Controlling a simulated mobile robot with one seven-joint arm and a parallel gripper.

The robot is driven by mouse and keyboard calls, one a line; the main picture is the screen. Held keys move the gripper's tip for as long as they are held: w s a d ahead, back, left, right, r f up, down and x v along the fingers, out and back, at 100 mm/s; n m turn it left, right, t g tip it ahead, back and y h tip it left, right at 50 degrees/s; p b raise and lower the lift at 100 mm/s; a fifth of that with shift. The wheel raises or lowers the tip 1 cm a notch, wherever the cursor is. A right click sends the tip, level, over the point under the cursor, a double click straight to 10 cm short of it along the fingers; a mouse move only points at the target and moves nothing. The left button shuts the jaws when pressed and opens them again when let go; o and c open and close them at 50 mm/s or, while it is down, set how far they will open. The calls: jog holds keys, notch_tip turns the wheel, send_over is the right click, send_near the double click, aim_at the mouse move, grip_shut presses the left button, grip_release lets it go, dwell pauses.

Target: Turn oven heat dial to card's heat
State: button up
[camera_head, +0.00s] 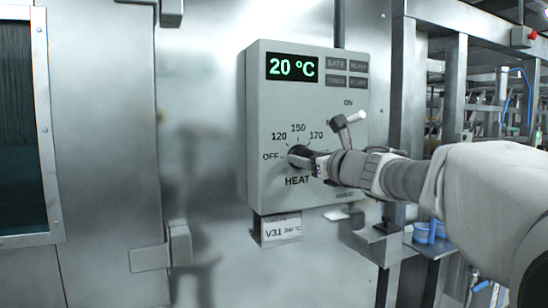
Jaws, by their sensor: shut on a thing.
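The grey oven control box (262,120) is mounted on the metal wall in the middle of the head view. Its display (292,67) reads 20 °C in green. The black heat dial (297,154) sits low on the box, with marks OFF, 120, 150 and 170 around it; marks farther right are hidden by my arm. My gripper (314,160) is shut on the dial from the right. The pointer's direction is too small to tell. A white card (281,230) under the box reads V3.1; its smaller print is not readable.
A metal frame (455,90) and blue cups (424,232) are at right. An oven window (20,120) is at left. The wall left of the box is clear.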

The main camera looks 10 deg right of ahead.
jog(key=m+p, duration=0.1)
jog(key=m, duration=0.3)
jog(key=shift+d+m, duration=0.15)
jog(key=shift+m, duration=0.25)
jog(key=m+p, duration=0.2)
jog(key=m, duration=0.3)
jog(key=shift+m, duration=0.3)
jog(key=m+p, duration=0.1)
jog(key=m, duration=0.3)
jog(key=shift+d+p, duration=0.1)
jog(key=shift+p, duration=0.3)
jog(key=shift+f+m+p, duration=0.15)
jog(key=shift+m+p, duration=1.55)
jog(key=shift+m, duration=1.75)
jog(key=shift+f+m+p, duration=0.15)
jog(key=shift+m+p, duration=1.5)
jog(key=shift+m, duration=1.75)
jog(key=shift+f+m+p, duration=0.15)
jog(key=shift+m+p, duration=1.55)
jog(key=shift+m, duration=1.75)
jog(key=o, duration=1.4)
jog(key=shift+c, duration=0.2)
